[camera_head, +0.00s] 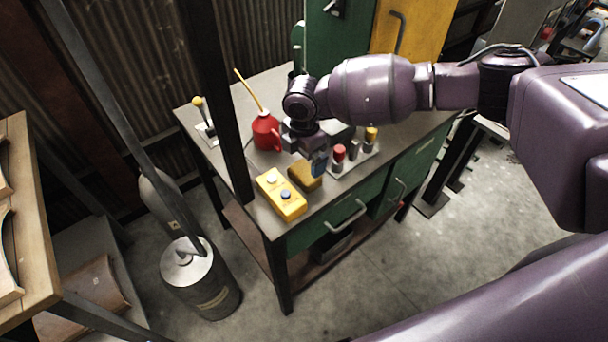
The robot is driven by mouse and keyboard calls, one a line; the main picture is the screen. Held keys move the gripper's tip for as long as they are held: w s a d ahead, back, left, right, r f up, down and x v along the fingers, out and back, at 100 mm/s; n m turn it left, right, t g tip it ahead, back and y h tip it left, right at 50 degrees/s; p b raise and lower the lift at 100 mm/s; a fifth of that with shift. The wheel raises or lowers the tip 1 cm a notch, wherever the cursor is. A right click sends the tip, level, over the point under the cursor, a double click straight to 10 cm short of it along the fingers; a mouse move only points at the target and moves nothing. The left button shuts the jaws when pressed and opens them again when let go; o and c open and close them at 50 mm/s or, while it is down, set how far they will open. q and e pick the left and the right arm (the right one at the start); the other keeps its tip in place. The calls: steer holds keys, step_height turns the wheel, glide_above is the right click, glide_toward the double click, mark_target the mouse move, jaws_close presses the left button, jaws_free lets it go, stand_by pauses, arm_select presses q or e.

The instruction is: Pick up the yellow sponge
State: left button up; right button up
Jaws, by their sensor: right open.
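The yellow sponge (305,176) is a small dull-yellow block lying on the grey top of the green workbench, near its front edge. My right gripper (304,156) hangs above the bench just behind the sponge, pointing down. Its jaws are open and appear empty; a finger partly overlaps the sponge's far side in the picture. I cannot tell whether it touches. My left gripper is out of view.
A yellow button box (281,195) lies close left of the sponge. A red oil can (266,132) stands behind. A panel with red (339,152) and yellow knobs is at the right. A dark post (222,110) rises at the bench's left.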

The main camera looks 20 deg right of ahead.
mark_target(305, 171)
steer(key=shift+f, duration=0.9)
step_height(305, 171, down, 5)
steer(key=shift+d+r+b, duration=0.15)
steer(key=shift+r+b, duration=0.05)
steer(key=shift+b, duration=0.15)
steer(key=c, duration=0.6)
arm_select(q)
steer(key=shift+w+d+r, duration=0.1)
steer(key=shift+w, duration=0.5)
arm_select(e)
steer(key=shift+r, duration=0.15)
arm_select(q)
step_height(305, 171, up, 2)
steer(key=p, duration=0.2)
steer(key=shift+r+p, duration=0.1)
steer(key=shift+p, duration=0.2)
arm_select(e)
step_height(305, 171, up, 20)
steer(key=shift+f, duration=0.1)
